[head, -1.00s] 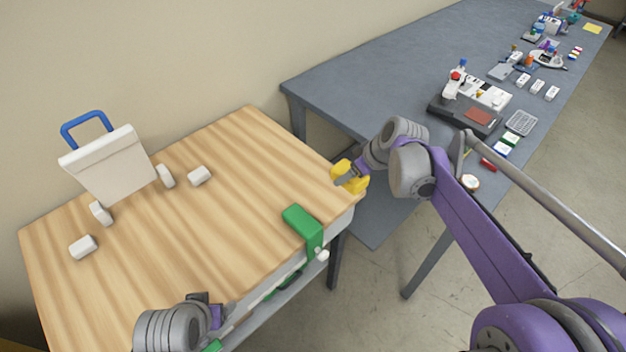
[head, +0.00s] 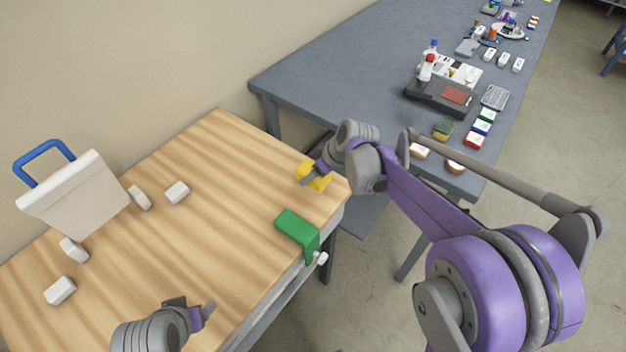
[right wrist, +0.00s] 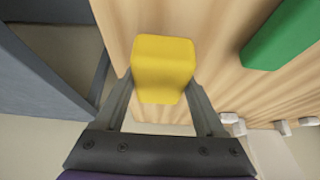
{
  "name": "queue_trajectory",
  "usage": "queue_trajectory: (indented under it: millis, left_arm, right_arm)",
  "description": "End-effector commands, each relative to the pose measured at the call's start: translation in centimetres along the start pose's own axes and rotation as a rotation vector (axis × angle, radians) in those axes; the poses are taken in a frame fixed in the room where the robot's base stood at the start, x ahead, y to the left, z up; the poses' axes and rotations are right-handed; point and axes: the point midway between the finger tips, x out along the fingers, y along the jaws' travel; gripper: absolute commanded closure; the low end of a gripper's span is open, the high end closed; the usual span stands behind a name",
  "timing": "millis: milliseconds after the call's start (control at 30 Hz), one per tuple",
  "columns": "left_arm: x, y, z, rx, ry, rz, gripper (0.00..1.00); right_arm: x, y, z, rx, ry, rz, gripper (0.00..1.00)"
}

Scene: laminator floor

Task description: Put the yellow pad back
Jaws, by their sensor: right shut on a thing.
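The yellow pad (head: 313,175) is a small rounded block over the right end of the wooden table (head: 235,190). My right gripper (head: 318,177) is shut on it. In the right wrist view the yellow pad (right wrist: 163,65) sits between the two fingers of my right gripper (right wrist: 160,92), with wood grain behind it. I cannot tell whether the pad touches the tabletop. My left gripper (head: 195,311) is above the front edge of the wooden table, with nothing visible in it; its finger opening is unclear.
A green clamp (head: 297,228) sits on the wooden table's right front edge. The grey table (head: 330,82) behind holds a dark device (head: 440,97), small coloured blocks and other items.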

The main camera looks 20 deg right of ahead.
Motion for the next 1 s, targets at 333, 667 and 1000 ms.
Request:
queue_trajectory:
  millis: [333,667,1000]
  left_arm:
    - [0.3,0.0,0.2,0.0,-0.001,0.0,0.28]
    - [0.4,0.0,0.3,0.0,-0.002,0.0,0.28]
    - [0.3,0.0,0.2,0.0,-0.001,0.0,0.28]
  right_arm:
    - [2.9,0.0,1.7,0.0,0.0,0.0,0.8]
    - [3.1,0.0,1.8,0.0,0.0,0.0,0.16]
    - [3.0,0.0,1.7,0.0,0.0,0.0,0.0]
